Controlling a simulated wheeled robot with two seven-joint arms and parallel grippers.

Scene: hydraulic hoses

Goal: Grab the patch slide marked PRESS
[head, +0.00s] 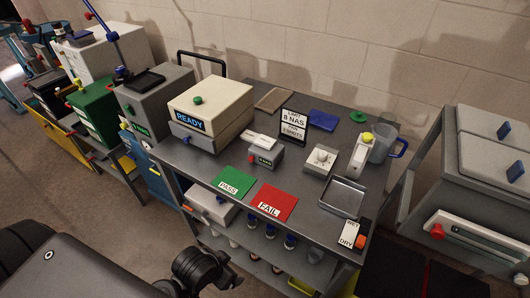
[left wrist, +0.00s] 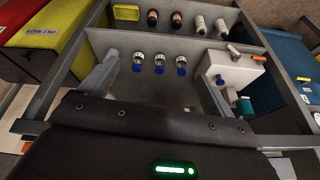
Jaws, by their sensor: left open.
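I cannot make out a patch slide marked PRESS in either view, and no label I can read says PRESS. My left gripper (left wrist: 158,72) is open in the left wrist view, with one grey finger on each side. My right gripper is not in view.
The bench (head: 318,209) bears a READY machine (head: 213,105), a green PASS mat (head: 232,179), a red FAIL mat (head: 272,202), a small grey device (head: 266,156), a knobbed box (head: 320,160), a metal tray (head: 343,196) and a jug (head: 382,144). Several bottles (head: 272,233) stand on the shelf below.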

